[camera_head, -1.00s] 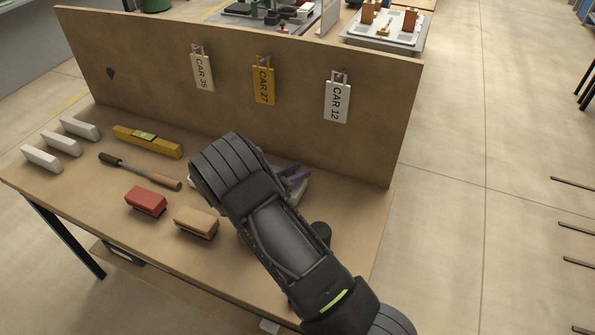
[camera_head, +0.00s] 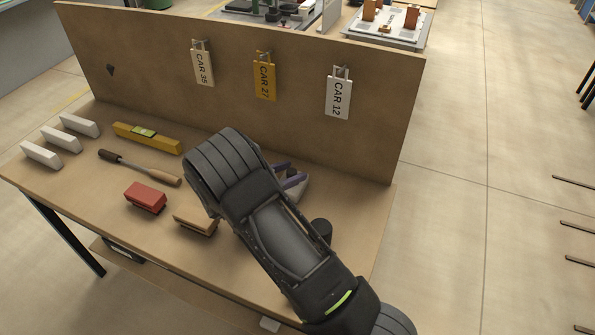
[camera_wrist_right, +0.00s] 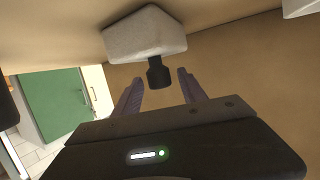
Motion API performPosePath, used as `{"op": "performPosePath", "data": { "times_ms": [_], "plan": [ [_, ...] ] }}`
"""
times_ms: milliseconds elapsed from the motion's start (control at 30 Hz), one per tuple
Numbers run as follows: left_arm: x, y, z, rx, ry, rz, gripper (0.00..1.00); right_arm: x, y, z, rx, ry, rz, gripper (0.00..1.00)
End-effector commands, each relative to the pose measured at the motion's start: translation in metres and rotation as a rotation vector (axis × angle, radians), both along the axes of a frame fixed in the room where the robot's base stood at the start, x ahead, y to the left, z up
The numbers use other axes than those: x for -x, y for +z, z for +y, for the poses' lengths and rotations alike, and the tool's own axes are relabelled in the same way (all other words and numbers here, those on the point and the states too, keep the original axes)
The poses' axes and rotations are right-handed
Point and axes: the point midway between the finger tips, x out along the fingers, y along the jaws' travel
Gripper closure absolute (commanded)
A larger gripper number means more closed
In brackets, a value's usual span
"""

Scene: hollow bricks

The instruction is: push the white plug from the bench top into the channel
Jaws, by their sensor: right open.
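A whitish block with a short black stub (camera_wrist_right: 146,34) shows in the right wrist view, just ahead of my right gripper (camera_wrist_right: 160,78). The two purple fingers are open, and the stub lies in line with the gap between them; I cannot tell whether they touch. In the head view my right gripper (camera_head: 287,172) is mostly hidden behind my own wrist, with the pale block (camera_head: 298,188) beside its fingers. I cannot tell if this block is the white plug. No channel can be made out clearly. My left gripper is out of view.
Three white bars (camera_head: 60,139), a yellow level (camera_head: 147,138), a wooden-handled tool (camera_head: 140,167), a red brick (camera_head: 145,197) and a tan brick (camera_head: 194,222) lie on the bench (camera_head: 75,200). A back board (camera_head: 150,75) with hanging tags (camera_head: 339,97) rises behind.

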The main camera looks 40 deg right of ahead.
Motion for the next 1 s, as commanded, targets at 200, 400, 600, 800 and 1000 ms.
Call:
{"op": "performPosePath", "data": {
  "times_ms": [200, 400, 600, 800, 1000],
  "plan": [
    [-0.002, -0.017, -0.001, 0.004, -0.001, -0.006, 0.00, 0.004, 0.010, 0.046, -0.002, 0.002, -0.003, 0.51],
    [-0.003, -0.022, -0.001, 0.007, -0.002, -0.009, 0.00, 0.007, 0.021, 0.075, 0.000, 0.000, -0.002, 0.51],
    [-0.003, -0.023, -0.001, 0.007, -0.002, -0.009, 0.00, 0.008, 0.025, 0.084, 0.000, -0.001, -0.001, 0.51],
    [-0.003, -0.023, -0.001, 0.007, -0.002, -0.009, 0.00, 0.008, 0.025, 0.084, 0.000, -0.001, -0.001, 0.51],
    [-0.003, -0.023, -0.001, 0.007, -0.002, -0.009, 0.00, 0.008, 0.025, 0.083, 0.000, -0.001, -0.001, 0.51]
  ]
}}
